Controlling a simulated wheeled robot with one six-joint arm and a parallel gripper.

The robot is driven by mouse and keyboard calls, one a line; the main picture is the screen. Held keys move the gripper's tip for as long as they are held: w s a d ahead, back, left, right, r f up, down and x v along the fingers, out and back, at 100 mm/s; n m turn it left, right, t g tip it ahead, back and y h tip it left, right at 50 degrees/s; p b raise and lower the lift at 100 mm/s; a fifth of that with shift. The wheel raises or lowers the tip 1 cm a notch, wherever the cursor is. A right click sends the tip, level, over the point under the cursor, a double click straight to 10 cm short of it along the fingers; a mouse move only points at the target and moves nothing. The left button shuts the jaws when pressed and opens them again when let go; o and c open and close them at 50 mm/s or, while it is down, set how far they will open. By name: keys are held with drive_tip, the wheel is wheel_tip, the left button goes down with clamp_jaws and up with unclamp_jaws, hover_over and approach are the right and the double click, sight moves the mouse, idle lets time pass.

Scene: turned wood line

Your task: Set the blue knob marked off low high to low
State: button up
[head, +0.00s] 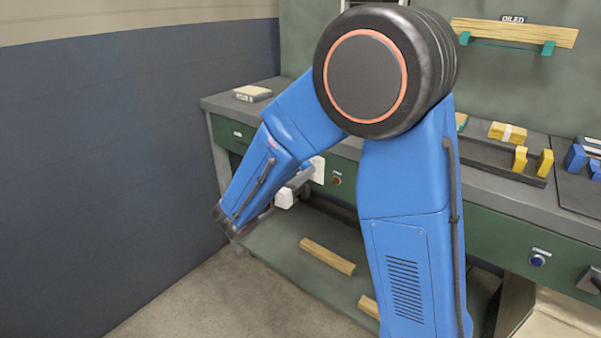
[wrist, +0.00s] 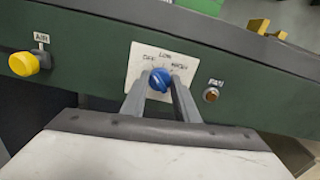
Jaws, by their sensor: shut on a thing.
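The blue knob (wrist: 159,80) sits in the middle of a white plate (wrist: 139,65) marked OFF, LOW and HIGH, on the green bench front in the wrist view. My gripper (wrist: 161,88) has one finger on each side of the knob and is shut on it. The knob's pointer is too small to read surely. In the head view my gripper (head: 291,189) is at the bench front beside the white plate (head: 318,169), and the knob is hidden there.
A yellow knob (wrist: 26,63) marked AIR is left of the plate, and a small round FAN button (wrist: 211,94) is right of it. Wood pieces lie on the lower shelf (head: 280,262).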

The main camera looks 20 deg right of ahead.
drive_tip(key=m, duration=0.8)
idle(0.4)
drive_tip(key=shift+m, duration=0.5)
drive_tip(key=o, duration=1.1)
drive_tip(key=shift+c, duration=0.2)
drive_tip(key=v, duration=1.7)
drive_tip(key=shift+s+a, duration=0.15)
